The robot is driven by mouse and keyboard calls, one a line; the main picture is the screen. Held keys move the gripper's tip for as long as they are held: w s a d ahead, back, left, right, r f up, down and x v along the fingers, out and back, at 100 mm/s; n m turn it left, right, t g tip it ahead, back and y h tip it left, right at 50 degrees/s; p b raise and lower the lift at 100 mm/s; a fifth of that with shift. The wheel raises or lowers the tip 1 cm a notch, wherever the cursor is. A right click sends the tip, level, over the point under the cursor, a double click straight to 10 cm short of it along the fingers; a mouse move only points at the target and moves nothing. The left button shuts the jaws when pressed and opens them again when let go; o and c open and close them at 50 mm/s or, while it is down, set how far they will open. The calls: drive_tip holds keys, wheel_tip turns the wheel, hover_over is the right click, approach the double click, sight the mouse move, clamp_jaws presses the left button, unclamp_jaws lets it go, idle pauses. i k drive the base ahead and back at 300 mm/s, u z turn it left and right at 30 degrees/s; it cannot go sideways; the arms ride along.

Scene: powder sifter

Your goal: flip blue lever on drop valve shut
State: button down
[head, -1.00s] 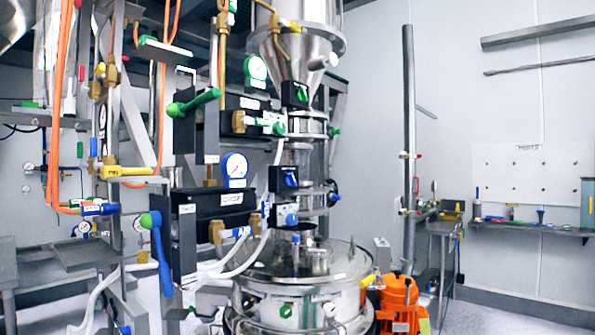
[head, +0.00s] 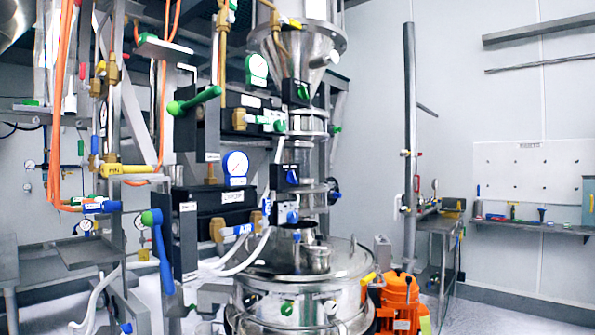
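A long blue lever (head: 162,260) with a green ball at its pivot hangs down on the side of a black valve block (head: 210,199), left of the steel sifter column. A similar green lever (head: 200,100) above it points up to the right. Smaller blue knobs sit on the column, one on an upper black box (head: 292,176) and one just below (head: 292,217). The labels are too small to read, so I cannot tell which part is marked as the drop valve. My gripper is not in view.
A round steel sifter vessel (head: 300,290) stands below the column, with an orange motor (head: 401,299) to its right. Orange and white hoses and a yellow valve (head: 126,170) crowd the left. A bench (head: 440,222) stands at the right wall.

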sight(154, 218)
drive_tip(key=u, duration=1.25)
drive_tip(key=k, duration=0.65)
drive_tip(key=u, duration=0.2)
drive_tip(key=i, duration=1.1)
drive_tip(key=u, duration=0.25)
